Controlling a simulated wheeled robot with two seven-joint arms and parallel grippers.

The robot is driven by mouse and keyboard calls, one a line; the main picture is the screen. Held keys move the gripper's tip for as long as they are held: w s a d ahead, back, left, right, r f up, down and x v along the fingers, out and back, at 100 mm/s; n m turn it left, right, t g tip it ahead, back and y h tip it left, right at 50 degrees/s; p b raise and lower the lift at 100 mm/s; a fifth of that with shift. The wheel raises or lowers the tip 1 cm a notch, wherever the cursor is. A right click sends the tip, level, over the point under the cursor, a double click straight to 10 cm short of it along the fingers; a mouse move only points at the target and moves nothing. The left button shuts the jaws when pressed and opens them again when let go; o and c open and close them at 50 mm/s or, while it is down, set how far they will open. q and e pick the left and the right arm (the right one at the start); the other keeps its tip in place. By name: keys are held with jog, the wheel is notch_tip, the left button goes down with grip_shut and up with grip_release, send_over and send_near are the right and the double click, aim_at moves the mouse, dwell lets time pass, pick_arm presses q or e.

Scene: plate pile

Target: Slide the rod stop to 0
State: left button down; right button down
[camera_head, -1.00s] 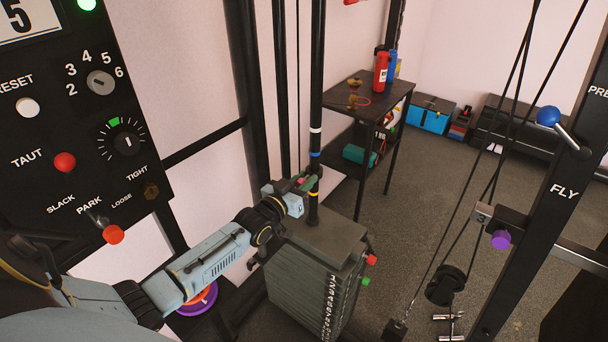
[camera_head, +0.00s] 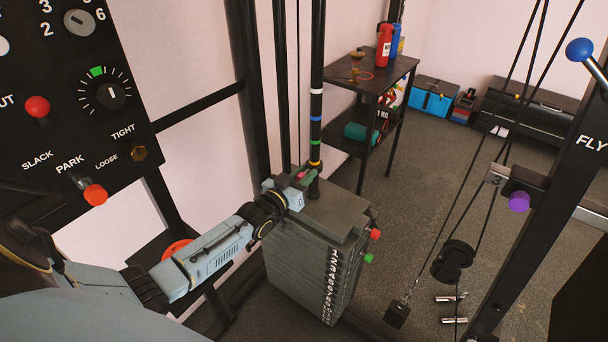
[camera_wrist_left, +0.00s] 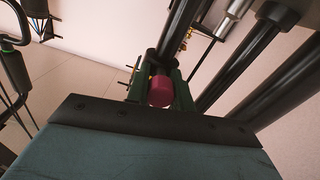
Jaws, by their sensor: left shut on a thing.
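The black upright rod (camera_head: 317,60) has white, blue, green and yellow bands. My left gripper (camera_head: 304,178) reaches in from the left and is at the rod's lower part, just below the yellow band and close above the grey weight stack (camera_head: 320,217). It is shut on the rod stop, whose pinkish-red knob (camera_wrist_left: 160,92) sits between my green fingers in the left wrist view. The rod passes behind the knob there. The stop's collar is mostly hidden by the fingers, and no number on the rod is readable. My right gripper is not in view.
A black control panel (camera_head: 130,110) with dials and a red-orange PARK lever (camera_head: 95,194) stands at the left. Black frame posts rise behind the stack. Cables and a pulley (camera_head: 452,261) hang to its right. A shelf table (camera_head: 370,75) with bottles stands behind.

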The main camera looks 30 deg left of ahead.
pick_arm(q)
jog(key=c, duration=1.5)
grip_release()
jog(key=shift+s+f, duration=0.1)
jog(key=shift+f, duration=0.3)
jog(key=shift+o, duration=1.5)
jog(key=shift+r, duration=0.15)
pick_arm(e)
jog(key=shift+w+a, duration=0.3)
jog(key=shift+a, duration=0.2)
pick_arm(q)
jog(key=s+a+p, duration=0.1)
jog(key=s+p, duration=0.1)
jog(key=s, duration=1.1)
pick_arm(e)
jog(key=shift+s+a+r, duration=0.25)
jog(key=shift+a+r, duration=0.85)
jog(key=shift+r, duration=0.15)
pick_arm(q)
jog(key=shift+s, duration=0.1)
